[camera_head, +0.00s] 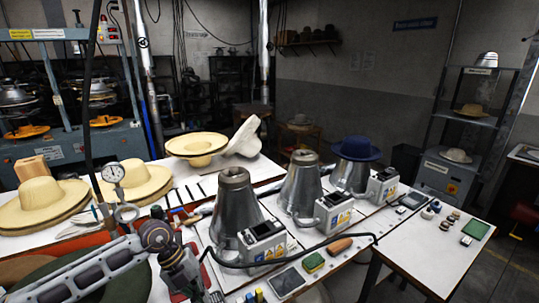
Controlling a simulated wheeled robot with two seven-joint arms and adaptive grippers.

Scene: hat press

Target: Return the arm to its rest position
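A grey jointed arm, which appears to be my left arm (85,268), comes in from the lower left. It bends at a dark joint and turns down toward the bottom edge. The dark end part, apparently my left gripper (183,280), is over the front left of the table; its fingers cannot be made out, and no held thing shows. My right arm and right gripper are not in view.
The white worktable (232,178) carries metal cones (236,205), control boxes (262,240), straw hats (42,203) and a gauge (113,173). A blue hat (357,149) sits on the far cone. A black cable (320,245) loops across the front. A side table (425,256) stands right.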

